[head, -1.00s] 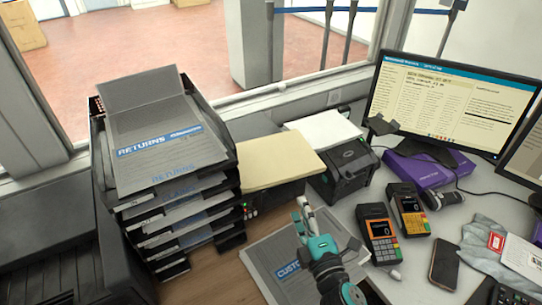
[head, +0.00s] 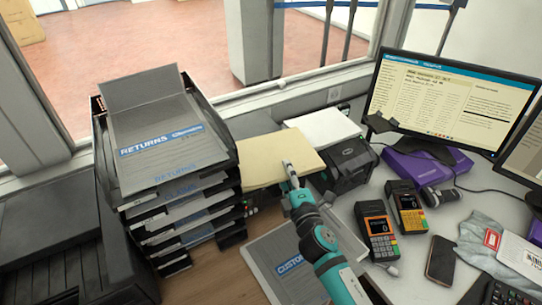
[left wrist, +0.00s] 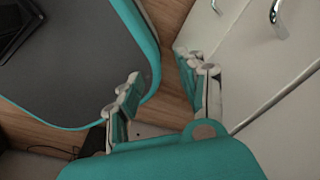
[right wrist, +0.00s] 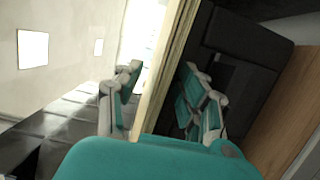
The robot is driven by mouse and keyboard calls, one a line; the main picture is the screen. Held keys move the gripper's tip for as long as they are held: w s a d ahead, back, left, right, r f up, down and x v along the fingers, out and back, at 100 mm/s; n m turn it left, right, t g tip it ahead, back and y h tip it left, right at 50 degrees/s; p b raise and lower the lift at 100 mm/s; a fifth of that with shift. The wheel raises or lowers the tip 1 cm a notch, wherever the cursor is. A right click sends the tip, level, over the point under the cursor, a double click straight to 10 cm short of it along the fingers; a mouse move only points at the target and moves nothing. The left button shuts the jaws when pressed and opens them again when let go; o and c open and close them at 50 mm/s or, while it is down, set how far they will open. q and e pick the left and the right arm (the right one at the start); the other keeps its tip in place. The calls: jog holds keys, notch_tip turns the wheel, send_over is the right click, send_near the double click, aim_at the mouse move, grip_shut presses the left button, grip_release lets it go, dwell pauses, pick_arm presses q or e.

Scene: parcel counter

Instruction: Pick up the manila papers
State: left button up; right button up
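The manila papers (head: 262,162) lie as a flat cream stack on top of a dark device, right of the returns trays in the head view. My right gripper (head: 289,172) is at their front right edge, with one finger showing over the top. In the right wrist view, the papers' tan edge (right wrist: 166,65) runs between the two fingers of the right gripper (right wrist: 163,82). These fingers are spread and not visibly closed on the stack. My left gripper (left wrist: 155,82) is open and empty, low down above a wooden floor.
Stacked trays with returns sheets (head: 165,140) stand left of the papers. A black printer (head: 350,166) with white paper (head: 322,128) is close on the right. White cabinet fronts (left wrist: 265,75) flank my left gripper.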

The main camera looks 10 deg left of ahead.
jog(key=shift+s, duration=0.1)
grip_shut()
jog(key=shift+r, duration=0.15)
